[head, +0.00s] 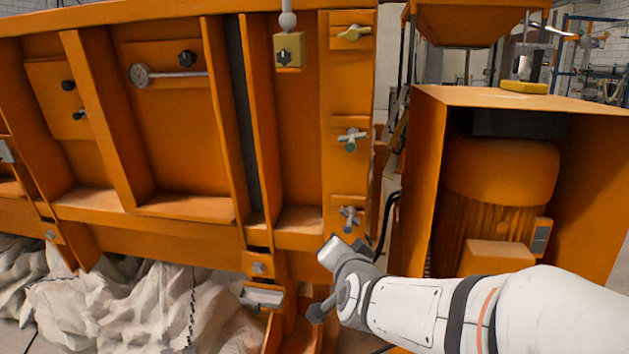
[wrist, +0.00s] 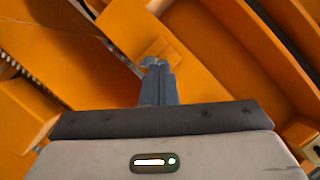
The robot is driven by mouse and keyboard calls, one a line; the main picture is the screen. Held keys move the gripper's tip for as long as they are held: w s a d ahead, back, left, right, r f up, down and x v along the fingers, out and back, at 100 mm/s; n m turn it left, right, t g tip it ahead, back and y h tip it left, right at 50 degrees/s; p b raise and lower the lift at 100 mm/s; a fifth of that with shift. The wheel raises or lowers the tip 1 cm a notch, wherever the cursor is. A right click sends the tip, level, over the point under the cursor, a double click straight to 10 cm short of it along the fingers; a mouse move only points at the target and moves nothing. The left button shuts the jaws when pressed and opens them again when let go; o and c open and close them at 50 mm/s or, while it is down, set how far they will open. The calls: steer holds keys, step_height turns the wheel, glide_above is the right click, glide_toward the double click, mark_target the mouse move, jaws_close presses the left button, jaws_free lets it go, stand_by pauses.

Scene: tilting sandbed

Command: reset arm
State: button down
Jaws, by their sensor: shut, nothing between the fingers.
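My gripper (wrist: 157,72) shows in the wrist view with its two grey fingers together and nothing between them. Orange metal surfaces lie beyond the fingertips; I cannot tell whether they touch. In the head view my white arm reaches in from the lower right. Its grey end is in front of the lower right of the orange sandbed frame (head: 285,170), below the lowest valve handle (head: 349,217). The fingers are hard to make out in that view.
More handles (head: 352,140) sit above on the same post. An orange motor housing (head: 500,180) stands at right, close behind my arm. Crumpled pale sheeting (head: 130,305) lies below the frame.

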steer(key=s+d+r+n+g+p, duration=0.2)
steer(key=s+d+g+p, duration=0.1)
steer(key=s, duration=0.4)
steer(key=s+d+r+n+g+h+p, duration=0.1)
steer(key=s+d+n+g+p, duration=0.2)
steer(key=s+g+p, duration=0.2)
steer(key=s+d+r+n+g+p, duration=0.2)
steer(key=s+d+g+p, duration=0.1)
steer(key=s+p, duration=0.4)
steer(key=s+g, duration=0.1)
steer(key=s, duration=0.2)
steer(key=shift+s+d+r+g+p, duration=0.25)
steer(key=shift+d+r+g+p, duration=0.05)
steer(key=shift+g+p, duration=0.1)
steer(key=c, duration=2.2)
jaws_free()
